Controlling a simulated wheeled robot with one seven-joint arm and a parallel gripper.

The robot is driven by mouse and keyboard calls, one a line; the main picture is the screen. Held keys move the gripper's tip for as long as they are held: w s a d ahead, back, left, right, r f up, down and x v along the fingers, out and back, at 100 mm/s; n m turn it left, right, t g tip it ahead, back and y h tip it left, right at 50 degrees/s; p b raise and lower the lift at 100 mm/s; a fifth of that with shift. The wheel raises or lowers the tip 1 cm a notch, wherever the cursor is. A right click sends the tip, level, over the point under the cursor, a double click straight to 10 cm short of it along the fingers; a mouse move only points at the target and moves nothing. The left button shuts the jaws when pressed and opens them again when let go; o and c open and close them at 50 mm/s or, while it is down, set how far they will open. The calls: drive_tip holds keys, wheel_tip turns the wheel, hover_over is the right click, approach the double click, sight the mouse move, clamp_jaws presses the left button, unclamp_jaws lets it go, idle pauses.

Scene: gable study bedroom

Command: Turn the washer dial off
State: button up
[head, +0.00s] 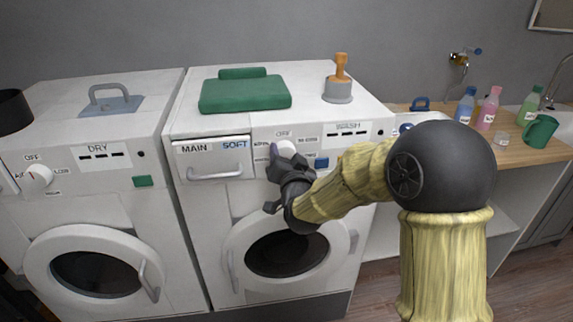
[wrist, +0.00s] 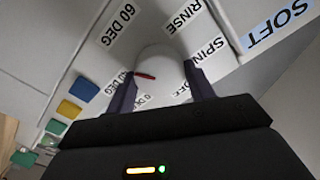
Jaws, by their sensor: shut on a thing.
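The washer (head: 355,165) is the right-hand white machine, marked WASH. Its round white dial (head: 286,147) sits on the front panel below an OFF label, partly covered by my gripper (head: 279,157). In the wrist view, the dial (wrist: 162,62) lies between the two dark fingers of my gripper (wrist: 163,90), which is shut on it. A red mark on the dial points to the picture's left, toward a partly hidden DEG label. Labels 60 DEG, RINSE and SPIN ring the dial; another label below is partly hidden.
The detergent drawer (head: 213,160), marked MAIN and SOFT, is left of the dial. A blue button (head: 321,162) is to its right. A folded green towel (head: 245,93) and an orange-handled grey object (head: 339,85) rest on top. The dryer (head: 95,185) stands at left.

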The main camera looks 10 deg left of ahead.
drive_tip(key=n+b, duration=0.1)
drive_tip(key=n, duration=0.1)
drive_tip(key=n+b, duration=0.1)
drive_tip(key=shift+s+a+f+n, duration=0.1)
drive_tip(key=shift+a+f+n, duration=0.05)
drive_tip(key=shift+f+n, duration=0.2)
drive_tip(key=n+b, duration=0.1)
drive_tip(key=n, duration=0.2)
drive_tip(key=shift+r+n+b, duration=0.1)
drive_tip(key=shift+n+b, duration=0.2)
drive_tip(key=shift+n, duration=0.05)
drive_tip(key=shift+a+n+p, duration=0.1)
drive_tip(key=shift+n+p, duration=0.95)
drive_tip(key=shift+n, duration=10.25)
